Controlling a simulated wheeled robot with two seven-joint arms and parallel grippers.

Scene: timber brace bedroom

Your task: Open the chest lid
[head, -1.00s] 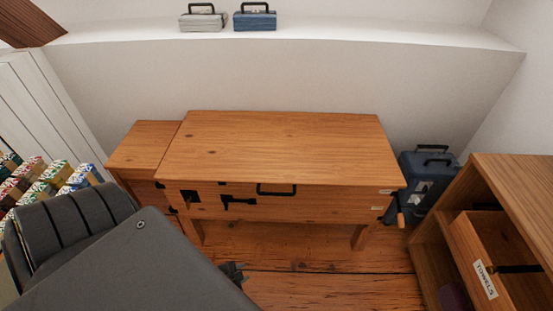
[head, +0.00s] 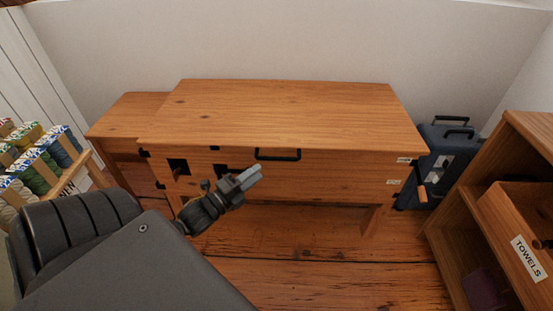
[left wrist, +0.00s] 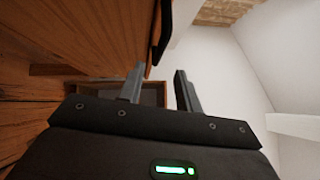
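The wooden chest (head: 330,178) stands against the wall on legs, its flat lid (head: 285,110) down. A black bar handle (head: 278,155) is fixed at the lid's front edge. A dark fitting (head: 178,167) shows on the chest's front at left; another beside it is partly hidden by my left gripper. My left gripper (head: 253,177) is in front of the chest, below and left of the handle. In the left wrist view its fingers (left wrist: 160,80) are apart with nothing between them, and a dark bar, probably the handle (left wrist: 157,40), lies beyond them. My right gripper is not in view.
A blue case (head: 450,155) stands right of the chest. A wooden shelf unit (head: 535,140) with a drawer labelled TOWELS (head: 527,258) is at the right. A rack of rolled goods (head: 40,165) is at the left. The floor (head: 300,270) before the chest is clear.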

